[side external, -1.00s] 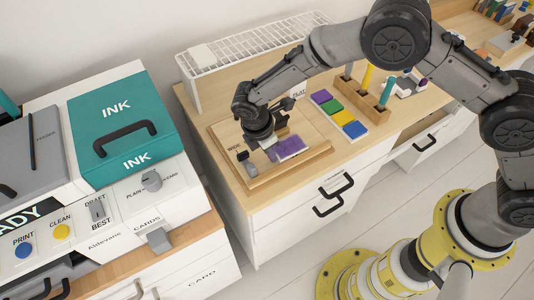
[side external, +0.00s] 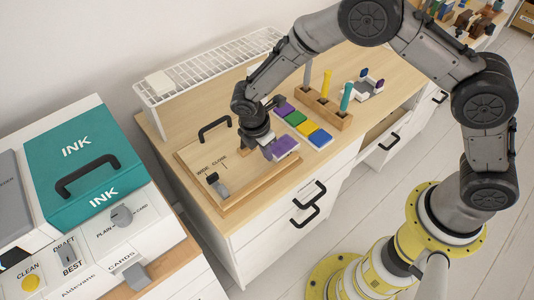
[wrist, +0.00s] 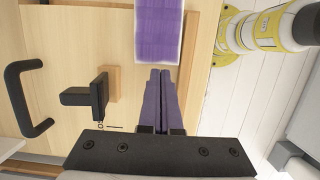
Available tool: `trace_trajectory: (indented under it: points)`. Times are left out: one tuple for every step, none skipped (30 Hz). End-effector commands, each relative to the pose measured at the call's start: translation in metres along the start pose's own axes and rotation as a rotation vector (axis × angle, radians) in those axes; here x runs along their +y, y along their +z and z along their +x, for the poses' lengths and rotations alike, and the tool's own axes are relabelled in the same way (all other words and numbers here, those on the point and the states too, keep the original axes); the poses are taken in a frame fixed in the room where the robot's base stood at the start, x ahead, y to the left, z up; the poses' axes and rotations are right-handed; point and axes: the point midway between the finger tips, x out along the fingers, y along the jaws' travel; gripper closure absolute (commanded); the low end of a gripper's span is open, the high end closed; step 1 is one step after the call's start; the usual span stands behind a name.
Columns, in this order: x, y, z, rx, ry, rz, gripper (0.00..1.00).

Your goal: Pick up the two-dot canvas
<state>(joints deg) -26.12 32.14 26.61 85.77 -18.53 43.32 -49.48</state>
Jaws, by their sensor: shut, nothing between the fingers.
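A purple-painted slab with a pale edge (side external: 285,146) lies at the right end of the wooden board (side external: 236,197), partly hidden by my gripper. In the wrist view the purple slab (wrist: 159,30) is just beyond my fingertips. No dots show on it, so I cannot tell whether it is the two-dot canvas; no other canvas with two dots can be made out. My gripper (side external: 267,152) is low over the board beside the slab. Its fingers (wrist: 160,72) are closed together and empty in the wrist view.
A black handle (side external: 214,122) and a grey lever block (side external: 217,185) are on the board. Purple, green, yellow and blue pads (side external: 308,128) lie right of it. A pen block (side external: 325,108) and white wire rack (side external: 215,70) stand behind. A teal INK box (side external: 82,148) is left.

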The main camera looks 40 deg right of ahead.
Motion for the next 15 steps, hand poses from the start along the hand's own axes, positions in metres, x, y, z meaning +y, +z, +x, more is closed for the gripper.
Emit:
trace_trajectory:
  points:
    - [0.001,0.000,-0.009,0.002,0.004,0.000,1.00]
    - [0.001,0.000,-0.015,0.003,0.005,0.000,1.00]
    - [0.001,0.000,-0.022,0.002,0.005,0.001,1.00]
    - [0.001,0.000,-0.028,0.003,0.005,0.001,1.00]
    - [0.001,0.000,-0.034,0.003,0.005,0.001,1.00]
    - [0.001,0.000,-0.042,0.003,0.005,0.000,1.00]
    - [0.001,0.000,-0.047,0.003,0.005,-0.001,1.00]
    - [0.001,0.000,-0.053,0.002,0.005,-0.001,1.00]
    - [0.001,0.000,-0.059,0.002,0.005,-0.001,1.00]
    - [0.001,0.000,-0.064,0.002,0.004,-0.001,1.00]
    - [0.000,0.000,-0.069,0.003,0.004,0.000,1.00]
    - [0.000,0.000,-0.073,0.002,0.003,0.000,1.00]
    - [0.000,0.000,-0.077,0.002,0.003,0.000,1.00]
    - [0.000,0.000,-0.080,0.002,0.003,0.000,1.00]
    - [0.000,0.000,-0.083,0.001,0.002,0.000,0.98]
